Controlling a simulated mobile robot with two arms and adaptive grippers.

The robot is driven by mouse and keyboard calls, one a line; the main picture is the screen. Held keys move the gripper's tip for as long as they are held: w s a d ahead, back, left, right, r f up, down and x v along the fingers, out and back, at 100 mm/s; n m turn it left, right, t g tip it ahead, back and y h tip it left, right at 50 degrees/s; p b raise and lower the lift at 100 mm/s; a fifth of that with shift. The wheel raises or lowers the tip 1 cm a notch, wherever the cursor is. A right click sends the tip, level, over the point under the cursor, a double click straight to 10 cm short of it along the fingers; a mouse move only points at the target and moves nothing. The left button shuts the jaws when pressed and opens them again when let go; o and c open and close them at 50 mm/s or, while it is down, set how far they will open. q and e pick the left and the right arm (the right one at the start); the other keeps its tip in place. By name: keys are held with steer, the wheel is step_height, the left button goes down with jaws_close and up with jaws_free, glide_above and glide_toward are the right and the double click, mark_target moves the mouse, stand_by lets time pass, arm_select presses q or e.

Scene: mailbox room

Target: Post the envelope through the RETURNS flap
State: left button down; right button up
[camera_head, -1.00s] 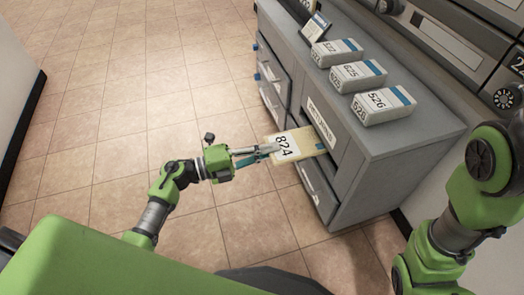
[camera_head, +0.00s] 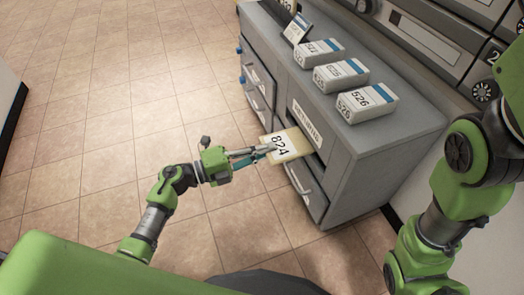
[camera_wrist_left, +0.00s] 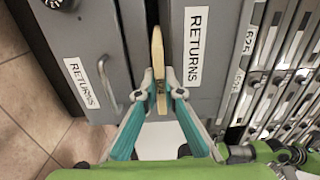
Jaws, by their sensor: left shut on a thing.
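The cream envelope (camera_head: 291,150), marked 824, is held out flat by my left gripper (camera_head: 270,148) at the front of the grey cabinet. Its far end meets the dark slot under the upper RETURNS label (camera_head: 307,124); how deep it goes in is hard to tell. In the left wrist view the envelope (camera_wrist_left: 158,52) shows edge-on, lined up with the dark RETURNS opening (camera_wrist_left: 150,16). My left gripper (camera_wrist_left: 160,88) is shut on its near end. My right arm shows at the right edge, but its gripper is out of view.
The grey cabinet (camera_head: 372,150) carries several numbered parcels, such as 526 (camera_head: 367,102), and a small sign (camera_head: 297,29). A drawer with a handle and its own RETURNS label (camera_wrist_left: 82,85) is below the slot. Tiled floor (camera_head: 100,110) to the left is clear.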

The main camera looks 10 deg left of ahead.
mark_target(301, 139)
arm_select(q)
steer(key=shift+x, duration=5.25)
steer(key=c, duration=2.6)
jaws_free()
steer(key=shift+d, duration=0.1)
steer(key=o, duration=0.5)
steer(key=shift+f, duration=0.1)
